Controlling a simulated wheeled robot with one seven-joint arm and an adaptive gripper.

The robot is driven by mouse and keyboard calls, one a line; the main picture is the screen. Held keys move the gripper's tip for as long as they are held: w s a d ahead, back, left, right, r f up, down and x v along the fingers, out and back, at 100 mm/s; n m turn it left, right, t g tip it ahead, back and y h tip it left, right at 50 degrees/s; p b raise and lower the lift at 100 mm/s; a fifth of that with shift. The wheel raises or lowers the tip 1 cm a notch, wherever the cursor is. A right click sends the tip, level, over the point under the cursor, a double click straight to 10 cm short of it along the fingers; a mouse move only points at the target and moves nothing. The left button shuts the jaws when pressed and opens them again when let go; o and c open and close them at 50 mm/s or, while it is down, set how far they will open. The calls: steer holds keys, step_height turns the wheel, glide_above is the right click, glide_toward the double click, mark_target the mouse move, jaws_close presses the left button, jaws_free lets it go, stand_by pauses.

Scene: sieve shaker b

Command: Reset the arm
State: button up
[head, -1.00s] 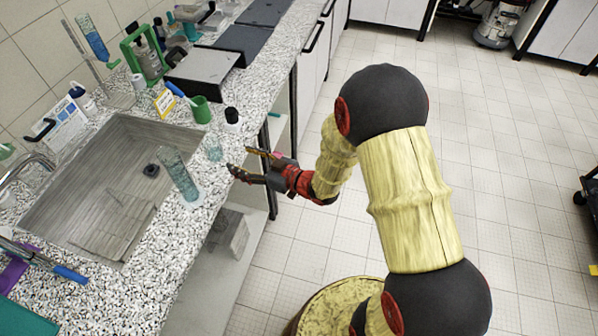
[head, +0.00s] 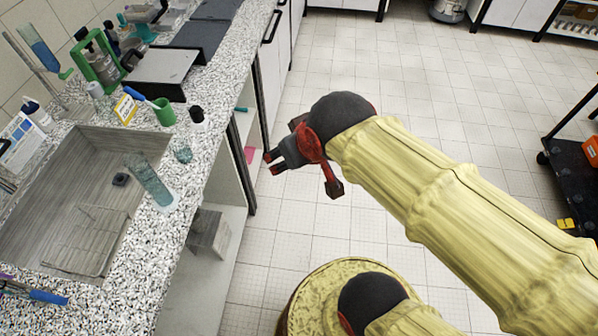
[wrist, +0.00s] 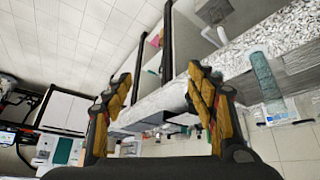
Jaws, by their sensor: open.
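My gripper (head: 270,160) is in the middle of the head view, to the right of the counter's front edge and above the tiled floor. In the wrist view my gripper (wrist: 158,105) has its two yellow-and-black fingers spread wide apart. Nothing is between the fingers, so it is open and empty. My arm bends from the lower right of the head view toward the counter, and part of the hand is hidden behind its dark joint.
A speckled counter (head: 200,215) runs along the left with a grey sink (head: 40,200). A glass cylinder (head: 150,182), a small beaker (head: 182,152) and a green mug (head: 163,112) stand near its edge. A dark cart (head: 572,170) stands at the right. The floor between is clear.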

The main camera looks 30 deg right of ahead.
steer(key=shift+g+y, duration=0.3)
steer(key=shift+g, duration=0.2)
steer(key=s, duration=0.1)
steer(key=s+a, duration=0.1)
steer(key=s, duration=0.3)
steer(key=shift+s+a, duration=0.15)
steer(key=shift+a, duration=0.1)
stand_by(0.4)
